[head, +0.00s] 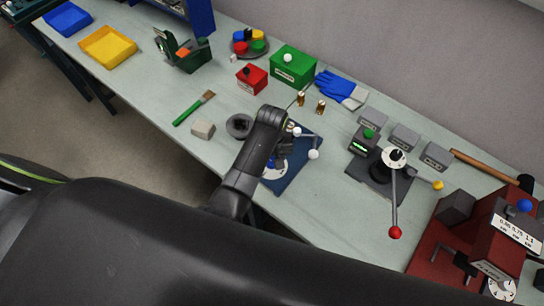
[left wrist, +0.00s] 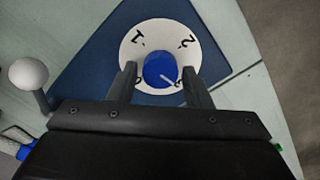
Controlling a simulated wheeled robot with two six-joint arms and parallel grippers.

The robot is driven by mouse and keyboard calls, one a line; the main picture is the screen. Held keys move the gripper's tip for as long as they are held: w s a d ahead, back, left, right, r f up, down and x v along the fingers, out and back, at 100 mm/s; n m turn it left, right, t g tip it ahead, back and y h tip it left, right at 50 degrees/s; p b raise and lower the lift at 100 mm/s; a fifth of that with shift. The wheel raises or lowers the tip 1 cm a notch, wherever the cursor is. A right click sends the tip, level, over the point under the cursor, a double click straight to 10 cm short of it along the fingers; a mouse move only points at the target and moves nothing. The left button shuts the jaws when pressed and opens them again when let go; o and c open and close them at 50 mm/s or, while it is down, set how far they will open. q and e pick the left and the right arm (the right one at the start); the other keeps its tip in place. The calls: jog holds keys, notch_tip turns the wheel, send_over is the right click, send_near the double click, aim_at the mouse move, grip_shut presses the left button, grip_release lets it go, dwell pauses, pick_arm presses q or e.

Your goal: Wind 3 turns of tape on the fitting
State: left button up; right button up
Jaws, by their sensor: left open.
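A blue base plate (head: 296,176) on the bench carries a white round dial (head: 279,171). In the left wrist view the dial (left wrist: 136,54) has black numbers, with 1 and 2 clear and others partly covered. A blue knob (left wrist: 158,68) with a pale pointer line stands at its middle. My left gripper (left wrist: 160,86) is open, with one finger on each side of the knob; I cannot tell whether they touch it. No tape is clearly recognisable.
A white ball on a lever (head: 313,154) is close to the dial. A grey station with a red-ball lever (head: 395,232) stands to the right, a red machine (head: 495,245) beyond.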

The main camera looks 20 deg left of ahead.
pick_arm(q)
jog(key=n, duration=0.7)
dwell(0.3)
jog(key=shift+c, duration=0.4)
jog(key=c, duration=0.8)
jog(key=shift+o, duration=0.2)
jog(key=shift+m, duration=0.7)
jog(key=o, duration=1.2)
jog(key=shift+c, duration=0.2)
